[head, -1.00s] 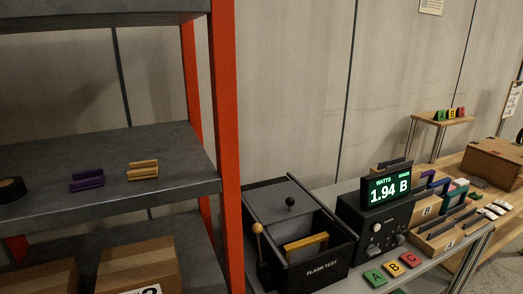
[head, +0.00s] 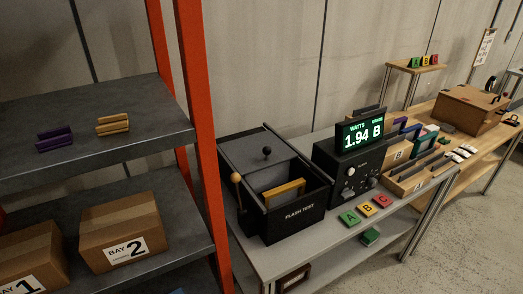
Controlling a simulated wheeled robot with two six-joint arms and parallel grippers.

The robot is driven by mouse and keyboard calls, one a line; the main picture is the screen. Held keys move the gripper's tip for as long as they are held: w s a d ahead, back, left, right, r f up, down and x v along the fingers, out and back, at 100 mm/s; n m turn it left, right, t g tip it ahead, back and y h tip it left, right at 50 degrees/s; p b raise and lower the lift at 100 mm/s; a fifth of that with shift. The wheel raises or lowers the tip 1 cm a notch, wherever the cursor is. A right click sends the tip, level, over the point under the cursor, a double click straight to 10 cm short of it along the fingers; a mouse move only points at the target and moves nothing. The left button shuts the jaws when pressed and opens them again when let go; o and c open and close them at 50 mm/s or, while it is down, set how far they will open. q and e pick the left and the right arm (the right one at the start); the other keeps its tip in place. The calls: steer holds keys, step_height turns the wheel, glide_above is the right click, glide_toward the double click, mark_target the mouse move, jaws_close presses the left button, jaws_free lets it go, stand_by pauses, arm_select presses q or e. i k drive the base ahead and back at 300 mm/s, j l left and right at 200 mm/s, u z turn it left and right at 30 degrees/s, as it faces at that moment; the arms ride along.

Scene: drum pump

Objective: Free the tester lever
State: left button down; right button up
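The flash tester (head: 295,221) is a black open-topped box labelled FLASH TEST on the grey bench. A lever with a tan ball knob (head: 236,178) stands upright at its left side. Nothing is seen gripping the lever. A yellow-orange panel piece (head: 285,192) sits inside the open front part. The display (head: 360,133) beside it reads 1.94 watts, grade B. Neither of my grippers is in view.
A red-posted shelf (head: 196,120) stands left of the tester, close to its lever side. It carries a purple piece (head: 54,140), an orange piece (head: 112,125) and cardboard boxes (head: 124,222). Green, yellow and red A, B, C tiles (head: 366,210) lie on the bench front. Racks fill the right.

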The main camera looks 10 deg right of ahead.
mark_target(235, 178)
steer(key=i+l+u, duration=0.4)
steer(key=l, duration=0.25)
steer(key=l+u, duration=0.2)
steer(key=l, duration=0.15)
steer(key=i, duration=0.05)
